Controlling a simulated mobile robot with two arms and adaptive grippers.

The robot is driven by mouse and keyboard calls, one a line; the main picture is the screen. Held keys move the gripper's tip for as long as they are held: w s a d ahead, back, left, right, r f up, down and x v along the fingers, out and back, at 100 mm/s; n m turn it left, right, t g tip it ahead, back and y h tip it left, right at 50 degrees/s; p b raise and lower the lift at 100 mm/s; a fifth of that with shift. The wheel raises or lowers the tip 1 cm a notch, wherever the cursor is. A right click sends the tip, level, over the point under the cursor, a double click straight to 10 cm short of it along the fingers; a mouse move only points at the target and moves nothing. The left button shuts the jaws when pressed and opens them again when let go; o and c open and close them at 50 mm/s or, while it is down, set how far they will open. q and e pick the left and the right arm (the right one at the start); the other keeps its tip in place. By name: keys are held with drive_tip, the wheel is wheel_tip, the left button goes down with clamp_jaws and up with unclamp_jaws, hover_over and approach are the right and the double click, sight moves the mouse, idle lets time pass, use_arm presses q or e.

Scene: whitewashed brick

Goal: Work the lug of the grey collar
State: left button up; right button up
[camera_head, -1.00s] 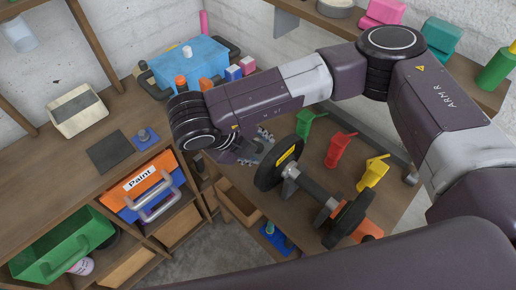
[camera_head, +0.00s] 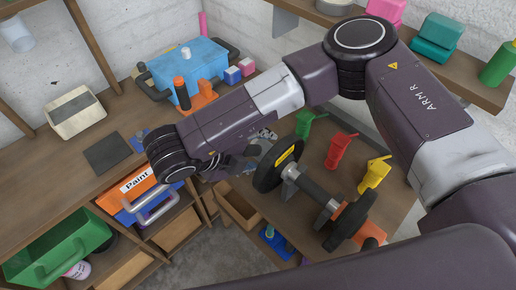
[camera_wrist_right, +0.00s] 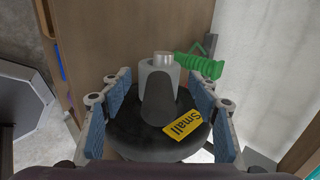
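A dumbbell-like bar (camera_head: 318,190) with two black discs lies across the bench on the right. The near-left disc (camera_head: 272,170) carries a yellow label. In the right wrist view this disc (camera_wrist_right: 130,138) reads "Small". A grey collar (camera_wrist_right: 173,76) with a silver tip stands at its middle, and a dark grey lug-like piece (camera_wrist_right: 158,103) overlaps it, pointing down. My right gripper (camera_wrist_right: 159,110) is open, its blue-padded fingers on either side of disc and collar. I cannot tell whether they touch the disc. In the head view my right gripper (camera_head: 240,160) is partly hidden. My left gripper is not in view.
An open wooden drawer (camera_head: 238,205) is below. A blue toolbox (camera_head: 188,72) and an orange paint box (camera_head: 140,180) are to the left.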

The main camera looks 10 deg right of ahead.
drive_tip(key=shift+w+a, duration=0.1)
drive_tip(key=shift+a, duration=0.05)
drive_tip(key=shift+a+r, duration=0.15)
drive_tip(key=shift+r, duration=0.05)
drive_tip(key=v, duration=1.1)
drive_tip(key=shift+s+r, duration=0.2)
drive_tip(key=shift+s, duration=0.05)
drive_tip(key=shift+a, duration=0.1)
